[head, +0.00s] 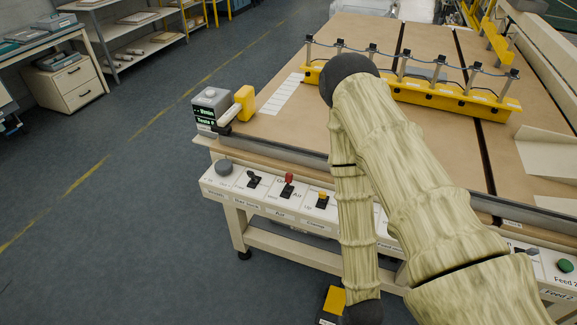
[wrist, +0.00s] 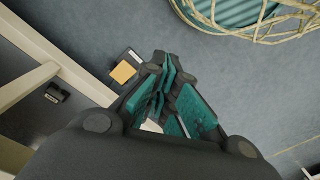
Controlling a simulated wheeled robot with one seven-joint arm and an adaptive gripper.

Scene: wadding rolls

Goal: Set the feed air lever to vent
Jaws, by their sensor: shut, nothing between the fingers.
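A white control rail (head: 268,210) runs along the table's front edge and carries several small levers. A red-topped lever (head: 289,180) sits above a label reading "Air". A black lever (head: 253,180) is to its left and a yellow-topped lever (head: 322,198) to its right. A label starting with "Feed" (head: 388,245) is partly hidden by my arm, so I cannot tell which lever is the feed air lever or how it is set. My gripper (wrist: 168,68) is shut and empty in the wrist view, over the floor. It is not visible in the head view.
A yellow pedal (wrist: 123,72) lies on the floor near the table frame (wrist: 28,88). A wire basket (wrist: 262,30) is at the upper right. A green button (head: 565,265) is at the rail's right end. A grey display box (head: 211,108) stands at the table corner.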

